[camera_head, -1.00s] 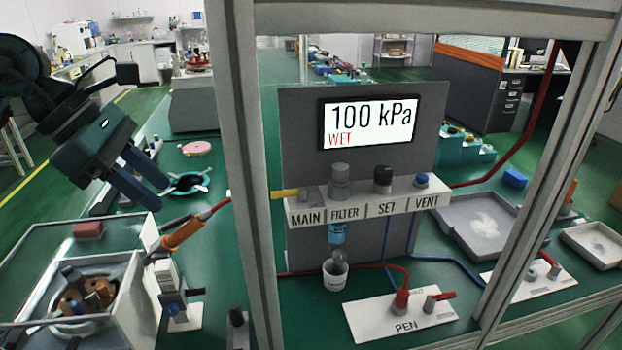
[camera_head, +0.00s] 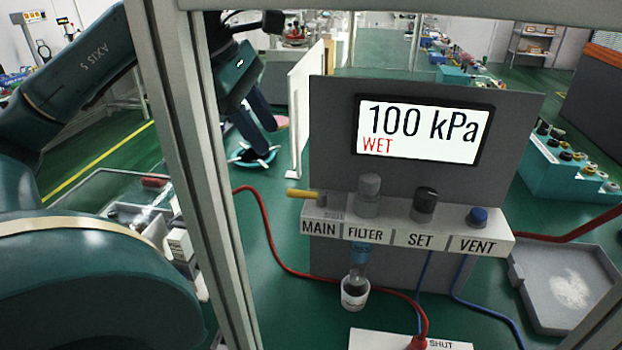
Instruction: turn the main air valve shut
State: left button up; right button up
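The main air valve's yellow lever (camera_head: 300,193) points left from the grey panel, above the MAIN label (camera_head: 319,228). The display (camera_head: 421,132) reads 100 kPa, with WET in red. My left gripper (camera_head: 262,141) is open and empty, its two fingers apart and pointing down. In the picture it is above and left of the lever, not touching it. Its arm passes behind the upright frame post (camera_head: 200,170), which hides part of it. My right gripper is not in view.
FILTER (camera_head: 368,195), SET (camera_head: 424,204) and VENT (camera_head: 477,216) knobs sit right of the lever. A cup (camera_head: 355,293) is under the filter bowl. A red hose (camera_head: 262,225) loops below the lever. The post and top beam (camera_head: 400,12) frame the panel.

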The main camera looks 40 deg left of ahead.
aim_at(301, 191)
pick_arm(q)
jog(key=x, duration=1.1)
jog(key=shift+w+f, duration=0.1)
jog(key=shift+f, duration=0.25)
grip_shut()
